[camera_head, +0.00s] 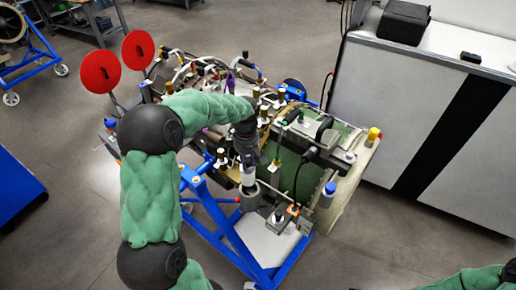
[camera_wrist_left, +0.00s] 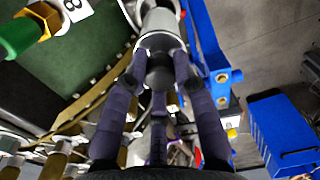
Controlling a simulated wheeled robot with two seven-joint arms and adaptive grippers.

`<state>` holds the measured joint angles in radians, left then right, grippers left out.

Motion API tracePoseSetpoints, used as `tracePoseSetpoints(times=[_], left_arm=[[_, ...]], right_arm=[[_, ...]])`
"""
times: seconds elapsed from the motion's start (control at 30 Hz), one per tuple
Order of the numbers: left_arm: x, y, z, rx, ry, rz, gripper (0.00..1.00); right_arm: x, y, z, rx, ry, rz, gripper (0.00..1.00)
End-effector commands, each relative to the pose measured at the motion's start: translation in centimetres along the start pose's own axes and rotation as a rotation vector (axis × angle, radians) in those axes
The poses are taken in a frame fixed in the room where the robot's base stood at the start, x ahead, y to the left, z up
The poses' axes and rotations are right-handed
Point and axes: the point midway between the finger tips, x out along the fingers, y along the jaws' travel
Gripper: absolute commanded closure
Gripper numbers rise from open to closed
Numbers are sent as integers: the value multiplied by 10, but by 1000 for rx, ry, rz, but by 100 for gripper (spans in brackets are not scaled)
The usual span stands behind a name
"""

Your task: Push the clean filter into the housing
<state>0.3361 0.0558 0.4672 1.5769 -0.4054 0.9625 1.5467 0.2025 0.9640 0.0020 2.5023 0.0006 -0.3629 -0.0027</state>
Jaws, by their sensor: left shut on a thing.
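My left gripper (camera_head: 246,152) reaches down over the near side of the turbine and is shut on the clean filter (camera_head: 248,174), a pale, slim cylinder held roughly upright. The grey, cup-like housing (camera_head: 249,196) is directly below it. I cannot tell how deep the filter sits in the housing. In the left wrist view my fingers (camera_wrist_left: 160,72) close around the dark end of a silver-grey cylindrical part. The housing and filter overlap there and are hard to tell apart. My right arm shows only at the lower right corner of the head view, its gripper out of frame.
The turbine (camera_head: 330,165) stands on a blue wheeled frame (camera_head: 234,243), with pipes, caps and cables crowding around the housing. Two red discs (camera_head: 100,72) stand at its left. A white cabinet (camera_head: 390,95) with a black case (camera_head: 404,22) is at right.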

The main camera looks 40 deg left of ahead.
Motion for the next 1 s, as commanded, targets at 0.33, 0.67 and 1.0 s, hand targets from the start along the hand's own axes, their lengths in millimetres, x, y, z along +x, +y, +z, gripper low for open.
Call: tracePoseSetpoints(times=[0.33,0.67,1.0], left_arm=[[12,0,0,1,0,0,100],[41,0,0,1,0,0,100],[48,0,0,1,0,1,100]], right_arm=[[6,2,1,0,-3,0,60],[23,8,0,0,-2,0,60],[28,10,0,0,-2,0,60]])
